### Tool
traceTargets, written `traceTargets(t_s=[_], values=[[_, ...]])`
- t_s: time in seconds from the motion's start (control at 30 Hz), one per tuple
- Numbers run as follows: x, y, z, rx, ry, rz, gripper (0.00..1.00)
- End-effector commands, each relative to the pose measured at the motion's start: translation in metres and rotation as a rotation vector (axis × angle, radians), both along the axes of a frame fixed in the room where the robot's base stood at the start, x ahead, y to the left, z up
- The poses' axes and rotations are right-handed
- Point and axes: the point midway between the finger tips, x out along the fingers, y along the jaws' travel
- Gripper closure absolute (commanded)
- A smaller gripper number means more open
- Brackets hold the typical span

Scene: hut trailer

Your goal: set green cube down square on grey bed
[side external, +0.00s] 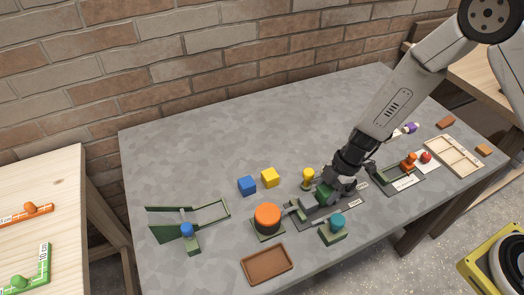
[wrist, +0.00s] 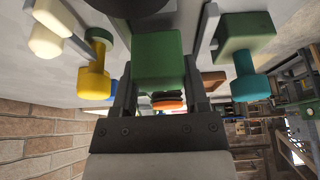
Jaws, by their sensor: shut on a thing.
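My gripper (side external: 324,196) is shut on a green cube (wrist: 158,58), which fills the space between the two fingers in the wrist view. In the side external view the green cube (side external: 323,189) is partly hidden by my gripper.
A yellow knob (side external: 308,178) stands behind the fixture and a teal knob on a green block (side external: 334,230) in front. A large orange knob (side external: 267,217) is at left. A brown tray (side external: 267,264) sits near the front edge.

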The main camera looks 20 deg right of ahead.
Motion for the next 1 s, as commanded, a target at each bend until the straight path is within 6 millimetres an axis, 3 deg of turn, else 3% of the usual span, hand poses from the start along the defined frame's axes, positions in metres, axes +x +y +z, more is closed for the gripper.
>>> traceTargets(t_s=[0.23, 0.7, 0.73, 0.77, 1.0], values=[[0.000, 0.000, -0.020, -0.001, 0.000, -0.001, 0.98], [0.000, 0.000, -0.024, -0.001, 0.000, -0.001, 0.98], [0.000, 0.000, -0.024, -0.001, 0.000, -0.001, 0.36], [0.000, 0.000, -0.024, -0.001, 0.000, -0.001, 0.28], [0.000, 0.000, -0.024, -0.001, 0.000, -0.001, 0.28]])
